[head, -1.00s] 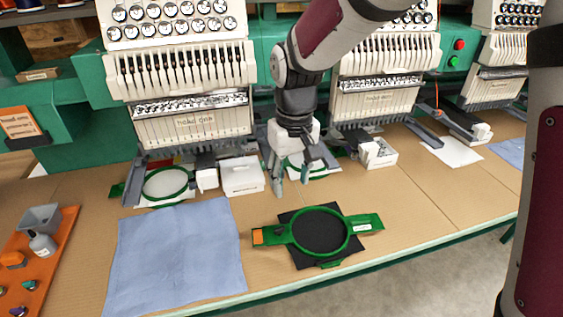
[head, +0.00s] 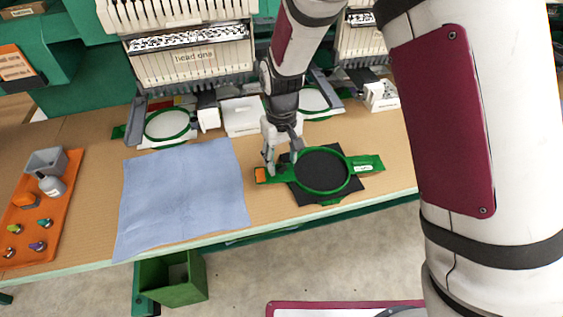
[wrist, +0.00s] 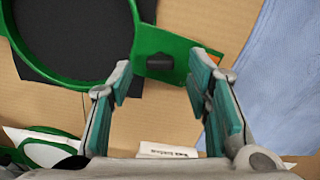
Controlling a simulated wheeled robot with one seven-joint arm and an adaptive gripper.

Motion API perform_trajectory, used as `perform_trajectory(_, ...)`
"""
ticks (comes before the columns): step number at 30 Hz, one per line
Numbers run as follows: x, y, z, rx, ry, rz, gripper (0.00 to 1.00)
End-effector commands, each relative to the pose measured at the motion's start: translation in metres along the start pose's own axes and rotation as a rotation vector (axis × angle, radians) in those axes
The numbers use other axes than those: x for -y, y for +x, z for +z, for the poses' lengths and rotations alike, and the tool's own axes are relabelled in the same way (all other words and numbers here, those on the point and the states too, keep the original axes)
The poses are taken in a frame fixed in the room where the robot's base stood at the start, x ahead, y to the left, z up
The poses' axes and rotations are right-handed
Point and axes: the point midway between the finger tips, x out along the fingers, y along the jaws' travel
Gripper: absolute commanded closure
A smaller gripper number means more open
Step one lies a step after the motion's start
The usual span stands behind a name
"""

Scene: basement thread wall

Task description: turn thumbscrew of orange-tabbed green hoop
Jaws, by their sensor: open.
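The orange-tabbed green hoop (head: 347,186) lies flat on the table with black fabric (head: 321,170) in its ring. Its orange tab (head: 261,175) is on the left arm of the hoop. In the wrist view the green hoop (wrist: 137,45) shows at upper left, with a small dark knob (wrist: 159,63), seemingly the thumbscrew, on its bracket. My gripper (head: 281,167) is open over the hoop's left arm. In the wrist view the fingers of my gripper (wrist: 160,85) stand on either side of the knob, with gaps; whether they are level with it I cannot tell.
A blue cloth (head: 185,195) lies left of the hoop. An orange tray (head: 45,225) with small parts is at far left. Embroidery heads (head: 190,60) stand behind, with another green hoop (head: 148,128) below one. A green bin (head: 175,285) stands on the floor.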

Motion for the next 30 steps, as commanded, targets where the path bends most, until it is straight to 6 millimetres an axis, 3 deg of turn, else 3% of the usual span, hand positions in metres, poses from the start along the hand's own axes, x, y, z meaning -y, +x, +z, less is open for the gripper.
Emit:
perform_trajectory(6,0.0,0.018,0.0,-0.001,0.0,0.0,0.55)
perform_trajectory(15,0.0,0.02,0.0,-0.001,0.0,0.0,0.55)
perform_trajectory(16,0.0,0.02,0.0,-0.001,0.0,0.0,0.57)
perform_trajectory(22,0.0,0.02,0.0,-0.001,0.0,0.0,1.0)
perform_trajectory(30,0.001,0.019,0.001,0.0,0.077,0.0,1.0)
